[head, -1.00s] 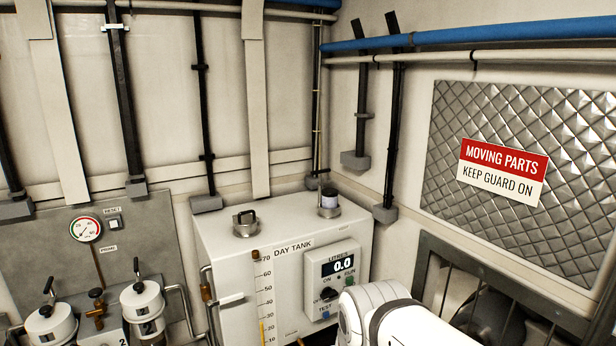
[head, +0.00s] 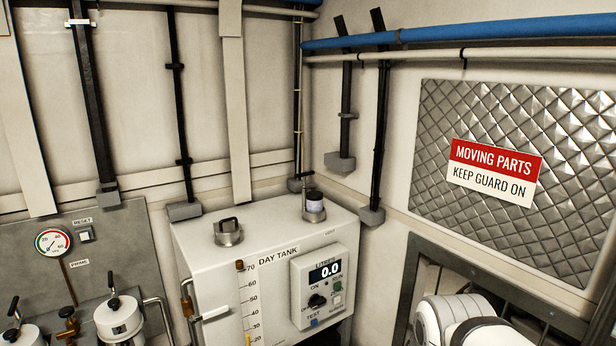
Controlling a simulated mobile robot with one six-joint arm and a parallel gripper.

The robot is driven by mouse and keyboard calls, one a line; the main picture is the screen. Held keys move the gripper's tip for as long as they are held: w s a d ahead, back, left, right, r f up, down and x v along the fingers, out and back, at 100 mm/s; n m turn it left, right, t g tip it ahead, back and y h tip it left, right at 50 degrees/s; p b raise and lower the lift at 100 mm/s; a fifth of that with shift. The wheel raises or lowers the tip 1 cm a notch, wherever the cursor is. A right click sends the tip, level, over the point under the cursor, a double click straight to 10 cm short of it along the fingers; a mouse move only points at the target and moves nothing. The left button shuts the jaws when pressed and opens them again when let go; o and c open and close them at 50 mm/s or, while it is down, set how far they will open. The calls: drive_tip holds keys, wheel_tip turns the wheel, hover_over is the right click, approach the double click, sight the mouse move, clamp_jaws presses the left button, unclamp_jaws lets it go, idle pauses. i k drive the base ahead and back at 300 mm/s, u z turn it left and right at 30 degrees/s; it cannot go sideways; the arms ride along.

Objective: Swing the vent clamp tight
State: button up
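The white day tank (head: 225,270) stands in the corner. On its top are a metal cap with a dark handle (head: 228,232) and, further back, a short metal neck with a pale purple-grey top (head: 314,206). A white canister (head: 119,318) with a black-tipped lever stands at lower left, and part of a second one (head: 22,335) shows at the edge. My gripper is out of view. Only white links of my arm show at the bottom right.
A control box (head: 322,285) reading 0.0 is on the tank's front, beside a level scale. A pipe with a white lever (head: 208,314) runs at its left. A gauge (head: 53,241) is at left.

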sight(304, 175)
drive_tip(key=u, duration=0.05)
drive_tip(key=i, duration=0.9)
